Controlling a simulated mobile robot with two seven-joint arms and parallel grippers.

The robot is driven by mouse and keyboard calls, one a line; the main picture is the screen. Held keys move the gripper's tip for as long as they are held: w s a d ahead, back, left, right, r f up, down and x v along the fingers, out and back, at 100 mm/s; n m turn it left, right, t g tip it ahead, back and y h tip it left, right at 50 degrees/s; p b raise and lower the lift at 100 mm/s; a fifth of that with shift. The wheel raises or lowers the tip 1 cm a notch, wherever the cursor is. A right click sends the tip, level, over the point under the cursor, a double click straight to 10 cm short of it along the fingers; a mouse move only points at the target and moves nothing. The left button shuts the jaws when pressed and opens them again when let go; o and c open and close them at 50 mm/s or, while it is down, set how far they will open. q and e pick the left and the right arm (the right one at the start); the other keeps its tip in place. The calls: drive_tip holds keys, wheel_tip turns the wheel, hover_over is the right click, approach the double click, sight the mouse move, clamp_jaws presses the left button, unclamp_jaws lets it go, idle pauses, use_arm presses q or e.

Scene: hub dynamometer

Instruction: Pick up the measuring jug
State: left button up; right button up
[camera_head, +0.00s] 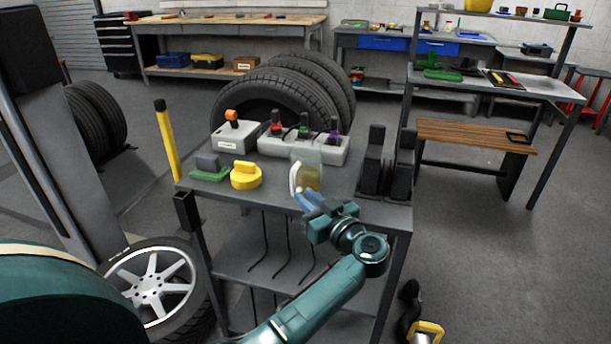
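The measuring jug (309,177) is clear with a yellowish tint and stands upright near the front edge of the grey cart top (342,188). Its white handle (294,178) faces left. My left gripper (303,197) is in front of the jug, its bluish fingertips at the lower part of the handle. The fingers are small and partly hidden by the gripper body, so I cannot tell whether they touch the handle or are closed on it. My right gripper is not in view.
A yellow knob-shaped part (246,176) and a green-based block (209,169) lie left of the jug. A grey box with coloured levers (304,148) stands behind it. Black upright blocks (373,165) stand right. A yellow post (167,140) rises at the cart's left corner.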

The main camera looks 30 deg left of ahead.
sight(294, 187)
use_arm(q)
drive_tip(key=x, duration=0.8)
drive_tip(key=shift+s+b, duration=0.1)
drive_tip(key=shift+b, duration=0.2)
clamp_jaws()
drive_tip(key=shift+r, duration=0.1)
